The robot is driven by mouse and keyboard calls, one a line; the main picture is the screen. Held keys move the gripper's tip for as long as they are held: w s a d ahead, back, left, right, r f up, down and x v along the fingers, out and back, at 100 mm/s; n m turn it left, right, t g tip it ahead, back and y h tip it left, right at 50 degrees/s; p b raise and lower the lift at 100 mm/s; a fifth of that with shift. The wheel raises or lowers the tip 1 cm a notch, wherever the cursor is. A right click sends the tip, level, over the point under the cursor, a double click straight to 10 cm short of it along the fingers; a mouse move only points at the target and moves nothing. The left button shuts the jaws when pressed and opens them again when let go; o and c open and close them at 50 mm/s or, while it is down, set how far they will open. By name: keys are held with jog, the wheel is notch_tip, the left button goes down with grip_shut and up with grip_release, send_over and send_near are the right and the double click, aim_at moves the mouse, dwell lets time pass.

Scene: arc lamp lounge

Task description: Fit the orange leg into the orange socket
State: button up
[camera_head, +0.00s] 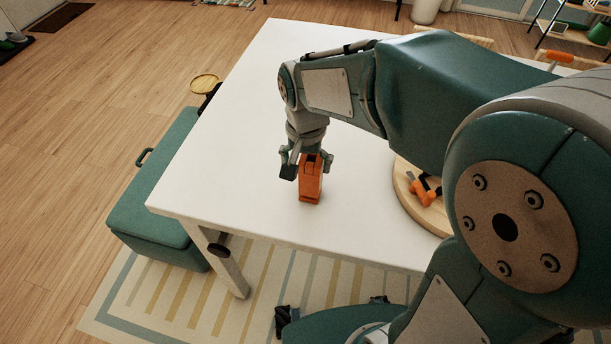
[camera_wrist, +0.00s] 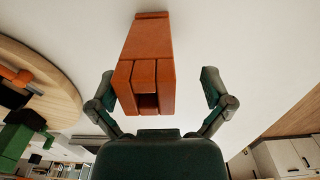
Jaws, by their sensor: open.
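A tall orange block (camera_head: 311,180), which looks like the orange leg, stands upright on the white table. In the wrist view the block (camera_wrist: 150,40) shows a slot in its near end. My gripper (camera_head: 308,164) is open above it, with a finger on each side of its upper end. My arm hides part of the board.
The round wooden board (camera_head: 406,200) lies right of the block, with dark parts on it. A green piece (camera_wrist: 14,143) shows there in the wrist view. The white table (camera_head: 220,165) is clear left of the block. A green bench (camera_head: 160,190) stands beside the table.

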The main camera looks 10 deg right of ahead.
jog(key=shift+d+f, duration=0.35)
jog(key=shift+d, duration=0.45)
jog(key=shift+c, duration=0.3)
jog(key=shift+a+f, duration=0.1)
jog(key=shift+a, duration=0.25)
jog(key=c, duration=1.3)
jog(key=shift+s+a, duration=0.1)
